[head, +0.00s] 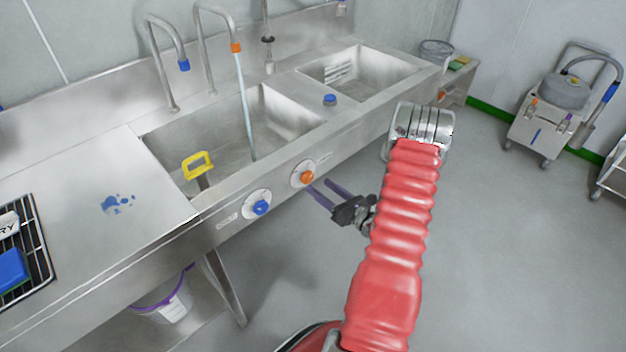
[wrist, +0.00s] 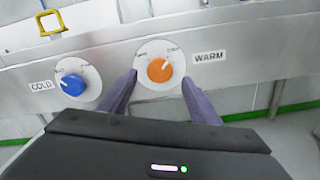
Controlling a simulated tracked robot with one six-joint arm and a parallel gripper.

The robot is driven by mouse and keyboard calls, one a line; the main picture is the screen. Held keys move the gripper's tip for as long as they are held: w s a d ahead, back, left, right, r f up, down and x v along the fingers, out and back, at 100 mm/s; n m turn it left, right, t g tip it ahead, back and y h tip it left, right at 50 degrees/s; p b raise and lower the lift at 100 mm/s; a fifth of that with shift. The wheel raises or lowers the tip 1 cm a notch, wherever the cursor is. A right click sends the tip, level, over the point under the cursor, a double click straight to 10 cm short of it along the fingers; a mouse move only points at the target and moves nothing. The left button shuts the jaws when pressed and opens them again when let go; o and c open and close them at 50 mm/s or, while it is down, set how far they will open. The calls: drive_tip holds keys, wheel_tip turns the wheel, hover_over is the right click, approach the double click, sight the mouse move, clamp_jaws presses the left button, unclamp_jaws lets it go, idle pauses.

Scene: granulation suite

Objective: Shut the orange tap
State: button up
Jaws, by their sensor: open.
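The orange tap (head: 307,177) is a round knob on a white dial plate on the sink's front panel. It also shows in the wrist view (wrist: 160,70), beside the label WARM, with a white pointer mark towards the upper right. Water runs from the spout with the orange collar (head: 236,48) into the left basin. My gripper (head: 313,189) is open, its two purple fingers pointing at the panel. In the wrist view the fingers (wrist: 160,84) stand to the left and right of the orange knob's lower part.
A blue knob (wrist: 73,84) labelled COLD sits left of the orange one. A yellow-handled tool (head: 197,163) stands at the left basin's edge. A bucket (head: 163,302) is under the counter. A wheeled machine (head: 548,115) stands at right; the floor between is clear.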

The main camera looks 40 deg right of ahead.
sight(310, 178)
drive_tip(key=shift+w+a, duration=0.1)
drive_tip(key=shift+w, duration=2.7)
drive_tip(key=c, duration=1)
drive_tip(key=shift+d, duration=0.25)
drive_tip(key=shift+c, duration=0.3)
drive_tip(key=shift+a, duration=0.1)
